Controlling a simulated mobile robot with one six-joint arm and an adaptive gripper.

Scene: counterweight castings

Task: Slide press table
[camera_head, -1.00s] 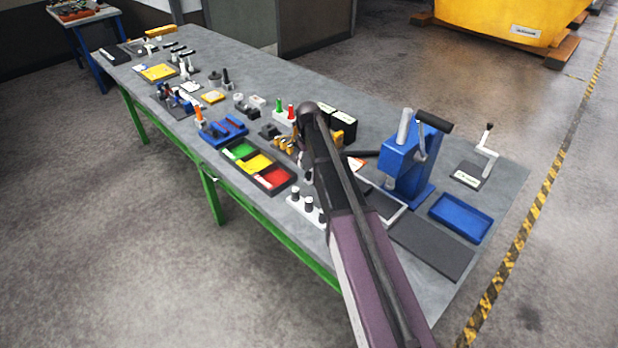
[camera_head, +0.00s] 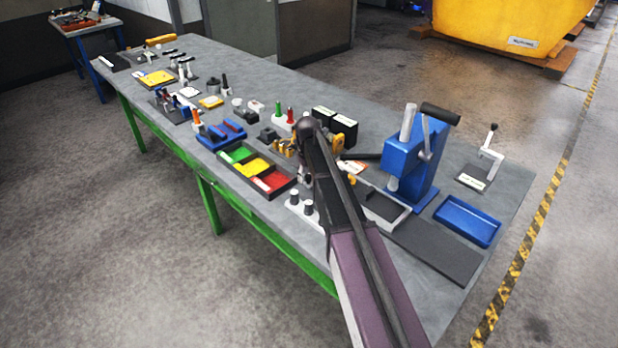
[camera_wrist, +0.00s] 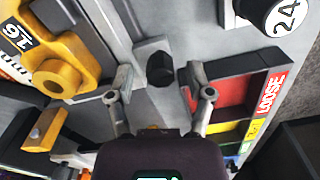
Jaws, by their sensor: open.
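The blue press (camera_head: 408,165) stands upright on the bench at the right in the head view. A light-framed plate with a dark top (camera_head: 385,207), which looks like the press table, lies low at its front left. My gripper (camera_wrist: 158,84) is open, with a finger on each side of a black knob (camera_wrist: 160,68). The knob sits by a grey block (camera_wrist: 150,48) and pale rails (camera_wrist: 105,15). I cannot tell whether the fingers touch it. In the head view my arm hides much of the area left of the press.
A tray with green, yellow and red compartments (camera_head: 238,172) is close to my gripper; its red part (camera_wrist: 222,92) shows in the wrist view. A yellow part (camera_wrist: 68,70) is at left there. A blue tray (camera_head: 467,222) and dark mat (camera_head: 435,248) lie right of my arm.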

